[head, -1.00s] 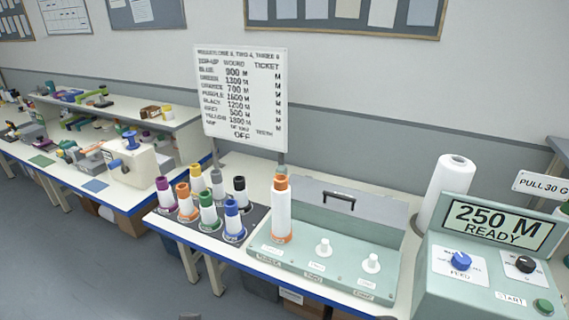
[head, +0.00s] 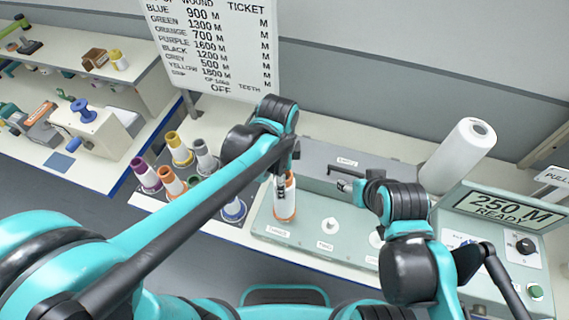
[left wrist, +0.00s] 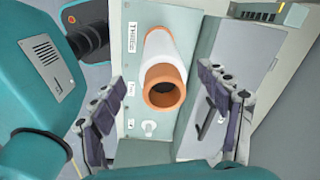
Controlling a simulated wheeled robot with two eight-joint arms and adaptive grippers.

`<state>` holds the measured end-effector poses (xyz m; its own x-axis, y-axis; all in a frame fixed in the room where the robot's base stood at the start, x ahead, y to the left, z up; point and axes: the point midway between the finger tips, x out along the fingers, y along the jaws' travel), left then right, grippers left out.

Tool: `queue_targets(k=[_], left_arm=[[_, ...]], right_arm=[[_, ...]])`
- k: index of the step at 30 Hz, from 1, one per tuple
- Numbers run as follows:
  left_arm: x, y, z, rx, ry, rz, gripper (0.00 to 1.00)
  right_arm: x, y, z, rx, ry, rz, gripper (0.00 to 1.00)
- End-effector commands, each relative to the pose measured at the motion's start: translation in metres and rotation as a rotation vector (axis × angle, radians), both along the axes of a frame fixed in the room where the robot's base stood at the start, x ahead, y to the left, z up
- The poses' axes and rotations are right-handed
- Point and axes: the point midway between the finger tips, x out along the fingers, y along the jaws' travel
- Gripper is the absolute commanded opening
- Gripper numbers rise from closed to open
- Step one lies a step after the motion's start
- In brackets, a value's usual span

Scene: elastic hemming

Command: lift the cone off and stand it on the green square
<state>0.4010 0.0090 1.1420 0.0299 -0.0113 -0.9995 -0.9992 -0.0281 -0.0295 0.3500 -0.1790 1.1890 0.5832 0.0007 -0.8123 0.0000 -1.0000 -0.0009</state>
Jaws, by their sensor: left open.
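The cone (head: 284,206) is white with an orange top and orange base. It stands upright at the left end of the pale green machine top. My left gripper (head: 281,184) is at the cone's top, partly hidden by its own wrist in the head view. In the left wrist view the cone (left wrist: 164,68) lies between the spread fingers of my left gripper (left wrist: 163,80), with clear gaps on both sides. My right gripper (head: 350,186) is by the grey box behind the machine top; its fingers are too small to read. The green square is out of view now.
Several coloured cones, including a yellow one (head: 180,150), stand left of the machine, partly behind my left arm. A white sign (head: 215,45) stands behind them. A blue square (head: 60,161) lies on the left table. A panel (head: 510,212) reads 250 M READY.

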Motion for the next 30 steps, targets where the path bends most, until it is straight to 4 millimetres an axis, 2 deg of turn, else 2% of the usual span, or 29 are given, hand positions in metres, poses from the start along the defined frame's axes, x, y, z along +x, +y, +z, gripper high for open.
queue_targets(k=[5, 19, 24, 30], left_arm=[[0.001, -0.01, -0.008, 0.014, 0.027, -0.08, 0.76], [0.001, -0.01, -0.073, 0.014, 0.027, -0.081, 0.76], [0.001, -0.01, -0.081, 0.014, 0.027, -0.081, 0.76], [0.001, -0.009, -0.082, 0.014, 0.027, -0.08, 0.76]], right_arm=[[0.0, 0.0, 0.002, 0.0, 0.0, 0.0, 0.56], [0.001, 0.0, -0.012, 0.0, -0.001, 0.0, 0.56], [0.001, 0.0, -0.013, 0.0, -0.001, 0.0, 0.56], [0.001, 0.0, -0.013, 0.0, -0.001, 0.0, 0.56]])
